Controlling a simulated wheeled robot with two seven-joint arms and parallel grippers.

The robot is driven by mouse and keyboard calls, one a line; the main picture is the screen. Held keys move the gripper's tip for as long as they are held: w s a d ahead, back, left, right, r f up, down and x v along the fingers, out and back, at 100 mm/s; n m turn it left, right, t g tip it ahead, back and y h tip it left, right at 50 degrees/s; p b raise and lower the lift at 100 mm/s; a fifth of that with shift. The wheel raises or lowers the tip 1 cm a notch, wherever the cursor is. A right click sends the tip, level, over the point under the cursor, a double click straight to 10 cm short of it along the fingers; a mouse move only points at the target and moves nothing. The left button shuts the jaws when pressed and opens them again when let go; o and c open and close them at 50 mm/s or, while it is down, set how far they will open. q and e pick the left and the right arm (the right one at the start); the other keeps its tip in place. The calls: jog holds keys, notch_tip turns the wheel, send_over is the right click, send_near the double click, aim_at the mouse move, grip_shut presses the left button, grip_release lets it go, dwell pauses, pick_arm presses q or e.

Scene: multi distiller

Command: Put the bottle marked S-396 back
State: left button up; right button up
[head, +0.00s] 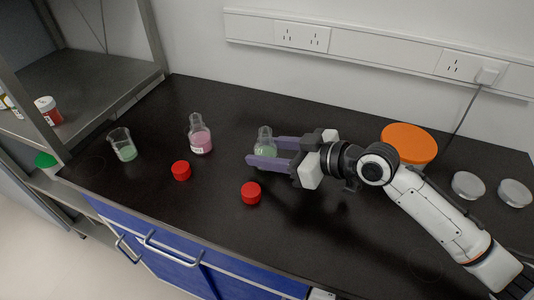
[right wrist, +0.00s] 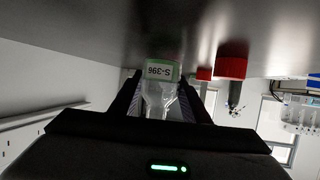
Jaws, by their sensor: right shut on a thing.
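The bottle marked S-396 (head: 264,136) is a clear flask with green liquid. It stands out near the middle of the black bench in the head view. In the right wrist view the bottle (right wrist: 160,90) appears upside down, its S-396 label readable between the fingers. My right gripper (head: 263,152) comes in from the right and is shut on the bottle, one finger on each side. I cannot tell whether the bottle's base touches the bench. My left gripper is not in view.
A flask of pink liquid (head: 201,142) and a beaker (head: 122,146) stand to the left. An orange disc (head: 409,143) and silver discs (head: 468,186) lie at the right. A shelf unit (head: 85,75) stands at the left.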

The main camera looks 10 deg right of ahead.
jog(key=shift+f, duration=0.35)
jog(key=o, duration=1.2)
jog(key=shift+f, duration=0.15)
jog(key=b+v, duration=0.1)
jog(key=v, duration=1)
jog(key=shift+f, duration=0.15)
jog(key=shift+s+d+r, duration=0.35)
jog(key=shift+s+r, duration=0.05)
